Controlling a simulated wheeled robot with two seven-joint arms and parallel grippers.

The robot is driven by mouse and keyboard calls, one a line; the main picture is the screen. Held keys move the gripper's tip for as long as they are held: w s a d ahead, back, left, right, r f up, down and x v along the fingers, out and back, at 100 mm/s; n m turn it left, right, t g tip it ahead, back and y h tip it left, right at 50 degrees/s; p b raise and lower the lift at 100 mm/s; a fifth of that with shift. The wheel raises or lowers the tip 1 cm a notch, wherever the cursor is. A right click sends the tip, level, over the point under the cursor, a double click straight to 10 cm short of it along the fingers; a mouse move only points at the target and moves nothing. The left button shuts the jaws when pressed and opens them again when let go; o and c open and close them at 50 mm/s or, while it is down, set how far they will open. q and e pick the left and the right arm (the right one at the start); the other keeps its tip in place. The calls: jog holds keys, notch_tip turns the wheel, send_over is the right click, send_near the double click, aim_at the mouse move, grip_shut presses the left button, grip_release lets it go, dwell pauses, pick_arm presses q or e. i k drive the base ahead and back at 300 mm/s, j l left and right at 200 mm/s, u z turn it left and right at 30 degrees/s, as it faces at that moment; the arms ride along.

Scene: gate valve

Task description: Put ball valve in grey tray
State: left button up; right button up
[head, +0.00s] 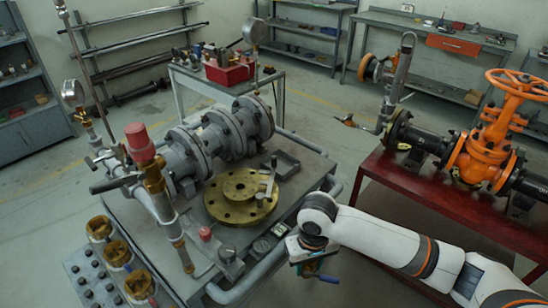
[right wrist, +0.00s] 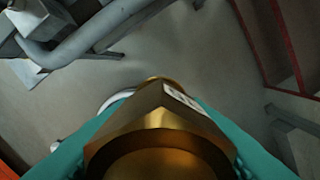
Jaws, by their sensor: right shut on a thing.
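The ball valve has a brass body (right wrist: 160,125) that fills the lower middle of the right wrist view. In the head view its blue handle (head: 328,278) sticks out beside my right gripper (head: 312,270), and most of its body is hidden. My right gripper, with teal fingers on both sides of the brass body, is shut on it. It hangs off the front right edge of the grey workbench, over the floor. A small grey tray (head: 289,165) with a raised rim sits on the workbench behind the brass flange. My left gripper is not in view.
A brass flange (head: 240,196) with a small valve on it lies in front of the tray. Grey pipework (head: 205,145) stands to the left. A red table (head: 420,195) with an orange gate valve (head: 487,150) is at the right. Floor separates the two tables.

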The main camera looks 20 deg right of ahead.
aim_at(284, 171)
jog(key=i+l+u, duration=0.15)
jog(key=l, duration=0.2)
jog(key=i+l+u, duration=0.2)
jog(key=l, duration=0.15)
jog(key=i+l+u, duration=0.15)
jog(key=l, duration=0.25)
jog(key=i+l+u, duration=0.15)
jog(key=l, duration=0.25)
jog(key=i+l+u, duration=0.15)
jog(key=l, duration=0.25)
jog(key=l+u, duration=0.2)
jog(key=l, duration=0.2)
jog(key=i+l, duration=0.2)
